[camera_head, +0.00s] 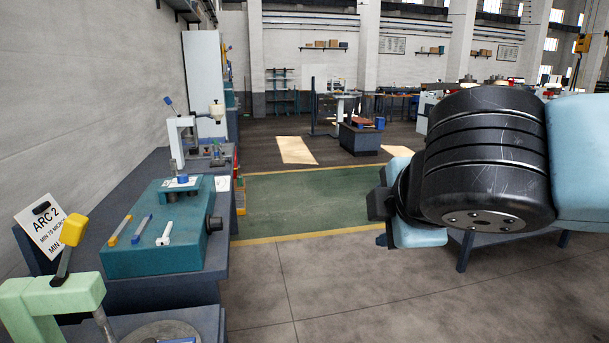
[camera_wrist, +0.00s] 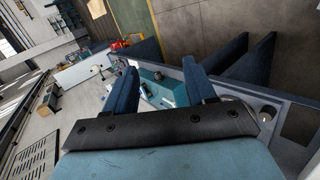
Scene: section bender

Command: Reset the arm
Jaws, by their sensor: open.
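My arm (camera_head: 487,165) fills the right side of the head view, with a black ribbed joint and pale blue links. It is folded out over the floor, apart from the benches at left. My gripper (camera_wrist: 158,66) shows in the wrist view with its two dark blue fingers spread apart. Nothing is held between them. A teal machine lies beyond the fingers, seen through the gap. In the head view the fingers cannot be made out clearly behind the joint.
A teal machine block (camera_head: 160,235) with small tools on top stands on the left bench. A pale green machine (camera_head: 45,305) with a yellow-knobbed lever is nearer, beside an ARC 2 card (camera_head: 45,228). Green floor (camera_head: 310,200) in the middle is clear. A dark blue low cabinet (camera_head: 360,140) stands farther back.

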